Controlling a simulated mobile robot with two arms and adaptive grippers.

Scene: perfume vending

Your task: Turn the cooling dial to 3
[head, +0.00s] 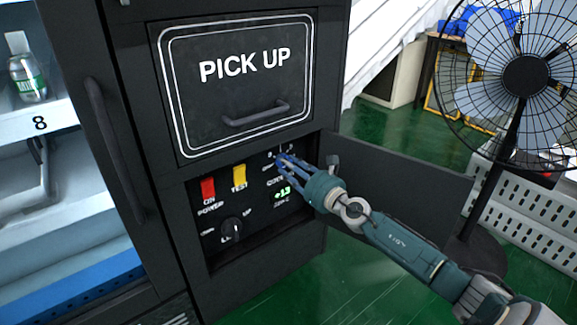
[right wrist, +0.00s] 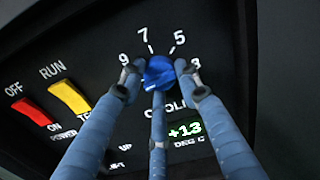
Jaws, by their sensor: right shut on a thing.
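The cooling dial (right wrist: 160,73) is a blue knob on the black control panel (right wrist: 200,25). The numbers 9, 7, 5 and a partly hidden 3 stand around it in the right wrist view. Which number its pointer faces I cannot tell. My right gripper (right wrist: 160,78) is shut on the dial, its blue-grey fingers around it. In the head view the right gripper (head: 284,160) reaches the panel's upper right and covers most of the dial. A green display (right wrist: 186,130) below the dial reads +13 DEG C. My left gripper is not in view.
The panel also has a red power switch (head: 208,189), a yellow test switch (head: 239,177) and a black knob (head: 232,229). The open compartment door (head: 400,180) stands to the right, behind my right arm. The PICK UP hatch (head: 240,95) is above. A fan (head: 525,75) stands at right.

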